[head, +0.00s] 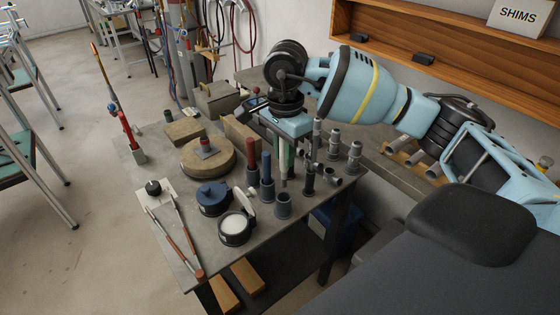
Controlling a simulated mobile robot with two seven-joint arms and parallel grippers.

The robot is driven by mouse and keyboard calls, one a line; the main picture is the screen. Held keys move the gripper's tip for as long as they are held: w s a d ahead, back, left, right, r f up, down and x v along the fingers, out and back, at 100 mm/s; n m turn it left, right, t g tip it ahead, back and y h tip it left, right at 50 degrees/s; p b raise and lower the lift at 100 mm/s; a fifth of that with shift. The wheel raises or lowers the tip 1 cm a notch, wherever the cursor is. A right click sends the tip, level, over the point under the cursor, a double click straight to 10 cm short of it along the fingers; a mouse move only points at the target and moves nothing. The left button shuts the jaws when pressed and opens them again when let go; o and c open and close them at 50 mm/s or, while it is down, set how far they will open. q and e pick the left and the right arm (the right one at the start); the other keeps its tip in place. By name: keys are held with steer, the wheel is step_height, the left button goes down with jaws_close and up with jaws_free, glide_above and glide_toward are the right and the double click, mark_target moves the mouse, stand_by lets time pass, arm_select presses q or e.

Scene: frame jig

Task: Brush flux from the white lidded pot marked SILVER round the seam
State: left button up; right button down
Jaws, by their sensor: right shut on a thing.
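My right gripper (285,139) points down over the bench's right part, shut on a slim upright tool (283,171) with a green upper part and pale lower end. It looks like a brush; its tip is partly hidden among dark cylinders. A dark-sided round pot (235,233) with a white top surface stands near the front edge, a pale lid-like piece (246,203) tilted up behind it. A blue lidded pot (212,197) stands behind it to the left. No SILVER marking is readable. A small reddish-grey piece (206,146) stands on a round tan block (222,160); its seam is too small to make out.
Red and blue cylinders (266,168) and grey fittings (334,143) crowd the bench (180,262) around the tool. A torch (110,97) rises at the left corner. My left gripper is out of view.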

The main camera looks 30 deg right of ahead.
steer(key=s+a+f+n, duration=0.7)
steer(key=s+n, duration=0.3)
steer(key=n, duration=0.7)
steer(key=shift+s+a+f, duration=0.15)
steer(key=shift+s+a, duration=0.15)
steer(key=shift+a, duration=0.4)
steer(key=shift+s+d, duration=0.15)
